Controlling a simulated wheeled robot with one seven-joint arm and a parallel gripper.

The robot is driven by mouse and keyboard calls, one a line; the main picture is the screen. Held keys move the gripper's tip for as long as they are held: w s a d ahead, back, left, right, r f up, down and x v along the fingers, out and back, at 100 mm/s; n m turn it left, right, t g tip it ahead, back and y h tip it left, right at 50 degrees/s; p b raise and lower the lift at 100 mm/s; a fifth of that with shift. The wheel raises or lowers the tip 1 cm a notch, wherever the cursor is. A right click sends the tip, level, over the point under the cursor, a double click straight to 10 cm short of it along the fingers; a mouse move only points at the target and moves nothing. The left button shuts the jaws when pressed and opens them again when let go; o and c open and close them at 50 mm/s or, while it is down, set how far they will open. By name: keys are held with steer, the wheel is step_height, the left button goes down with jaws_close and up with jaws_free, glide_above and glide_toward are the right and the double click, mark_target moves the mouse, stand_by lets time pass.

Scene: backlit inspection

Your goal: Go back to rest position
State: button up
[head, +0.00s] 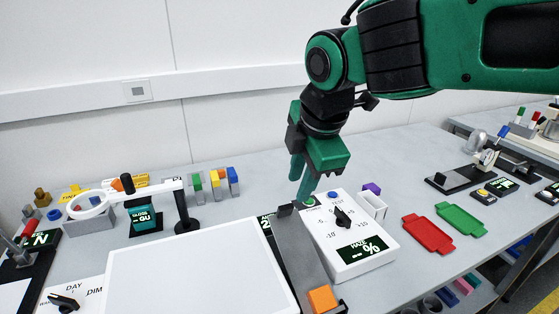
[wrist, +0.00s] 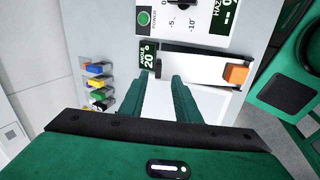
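My green gripper (head: 303,190) points down over the back of the table, near the left rear corner of the white haze meter (head: 375,268). In the wrist view my gripper (wrist: 163,82) has its two fingers apart, with only the white panel and grey strip behind them. It holds nothing. I cannot tell from the head view how close the fingertips are to the meter or the grey sloped bar.
The grey sloped bar (head: 298,255) carries an orange block (head: 322,298) at its near end. A white light panel (head: 200,277) lies left, a ring magnifier (head: 92,204) beyond. Red (head: 428,234) and green (head: 461,219) trays lie right. Bare table surrounds them.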

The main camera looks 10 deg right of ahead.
steer(key=s+d+f+m+g+h, duration=0.1)
steer(key=s+d+f+m, duration=0.15)
steer(key=d+m, duration=0.5)
steer(key=s+d+f+m+g+h, duration=0.1)
steer(key=d+f+m, duration=0.25)
steer(key=d, duration=0.75)
steer(key=s+d+f+m+g+y, duration=0.1)
steer(key=s+d+f+m+g, duration=0.1)
steer(key=s+d+f+m, duration=0.4)
steer(key=s+d+m, duration=0.5)
steer(key=s+m, duration=0.3)
steer(key=m, duration=0.1)
steer(key=shift+d+g, duration=0.15)
steer(key=shift+g, duration=0.15)
steer(key=shift+f, duration=0.1)
steer(key=shift+w+f, duration=0.25)
steer(key=shift+w, duration=0.35)
